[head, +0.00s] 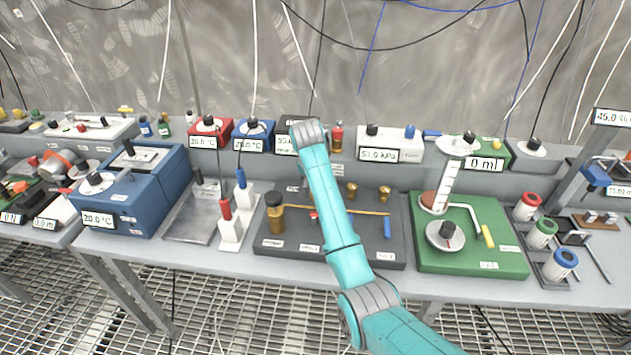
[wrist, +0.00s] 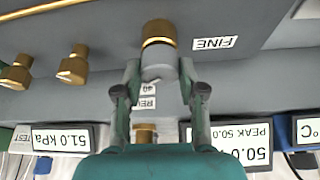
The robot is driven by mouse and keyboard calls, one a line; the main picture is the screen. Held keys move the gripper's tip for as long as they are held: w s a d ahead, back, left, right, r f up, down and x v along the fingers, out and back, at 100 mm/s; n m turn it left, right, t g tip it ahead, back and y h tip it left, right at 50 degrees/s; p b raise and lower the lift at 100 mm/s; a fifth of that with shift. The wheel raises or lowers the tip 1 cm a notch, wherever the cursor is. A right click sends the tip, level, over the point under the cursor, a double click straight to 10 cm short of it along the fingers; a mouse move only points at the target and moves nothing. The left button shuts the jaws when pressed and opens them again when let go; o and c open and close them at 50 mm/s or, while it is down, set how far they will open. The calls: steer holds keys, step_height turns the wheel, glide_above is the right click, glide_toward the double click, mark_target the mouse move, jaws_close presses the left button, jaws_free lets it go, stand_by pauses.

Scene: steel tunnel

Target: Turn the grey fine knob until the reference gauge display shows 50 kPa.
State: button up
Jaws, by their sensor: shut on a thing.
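The grey fine knob (wrist: 158,66) shows in the wrist view with a brass collar (wrist: 158,32), beside a FINE label (wrist: 215,43). My gripper (wrist: 159,70) has its two fingers on either side of the grey part and is shut on it. In the wrist view, the reference gauge display (wrist: 232,146) appears upside down and reads 50.0, with PEAK 50.0; its unit is hidden. In the head view the display (head: 286,144) is partly covered by my arm. A second display (wrist: 62,139), beside a TEST label, reads 51.0 kPa. My arm hides the knob and fingers in the head view.
Brass fittings (wrist: 74,66) stand on the grey panel near the knob. A green board (head: 480,262) is to the right, and a white switch block (head: 230,232) to the left.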

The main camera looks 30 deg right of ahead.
steer(key=o, duration=1.1)
steer(key=shift+o, duration=0.2)
steer(key=shift+r, duration=0.1)
steer(key=v, duration=1.1)
steer(key=shift+r, duration=0.3)
steer(key=shift+s+a, duration=0.1)
